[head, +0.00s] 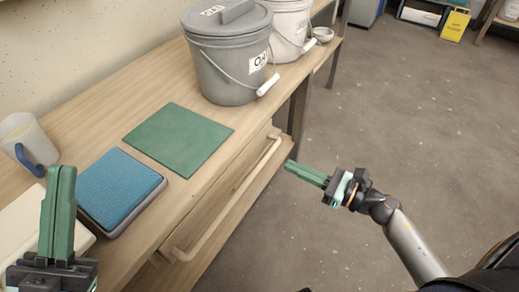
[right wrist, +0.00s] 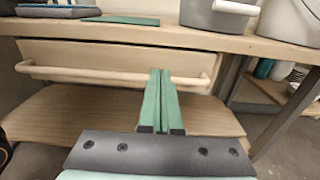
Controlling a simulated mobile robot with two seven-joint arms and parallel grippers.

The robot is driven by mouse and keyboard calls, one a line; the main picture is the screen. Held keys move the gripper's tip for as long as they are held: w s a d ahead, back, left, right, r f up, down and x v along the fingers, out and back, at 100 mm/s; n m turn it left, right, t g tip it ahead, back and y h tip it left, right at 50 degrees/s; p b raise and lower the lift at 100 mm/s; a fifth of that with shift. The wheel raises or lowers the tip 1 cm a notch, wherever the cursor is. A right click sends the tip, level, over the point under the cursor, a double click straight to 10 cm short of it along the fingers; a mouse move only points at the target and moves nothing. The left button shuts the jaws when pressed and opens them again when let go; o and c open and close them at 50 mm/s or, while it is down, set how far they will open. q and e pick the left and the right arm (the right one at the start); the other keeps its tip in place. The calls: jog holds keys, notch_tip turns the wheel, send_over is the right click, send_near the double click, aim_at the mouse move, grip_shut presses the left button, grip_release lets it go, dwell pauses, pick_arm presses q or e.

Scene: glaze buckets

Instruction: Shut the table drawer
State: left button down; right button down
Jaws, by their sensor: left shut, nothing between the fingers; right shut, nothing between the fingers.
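The wooden table drawer (right wrist: 120,55) is under the tabletop, with a long pale bar handle (head: 225,200) across its front; the handle also shows in the right wrist view (right wrist: 100,77). I cannot tell exactly how far the drawer stands out from the table. My right gripper (head: 290,165) is shut and empty, to the right of the handle and pointing toward the drawer. In the right wrist view its fingertips (right wrist: 160,72) overlap the handle's right part; contact is not clear. My left gripper (head: 62,170) is shut and empty, above the table's near left end.
On the tabletop (head: 155,85) are a blue pad (head: 120,190), a green mat (head: 180,138), a mug (head: 28,145), a lidded grey bucket (head: 225,70) and a pale bucket (head: 290,30). A lower shelf (right wrist: 60,118) lies below the drawer.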

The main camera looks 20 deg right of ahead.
aim_at(248, 146)
jog(key=x, duration=1)
jog(key=shift+w+a, duration=0.1)
jog(key=shift+w, duration=0.05)
jog(key=shift+b+x, duration=0.35)
jog(key=shift+x, duration=0.8)
jog(key=shift+r, duration=0.2)
jog(key=shift+f, duration=0.1)
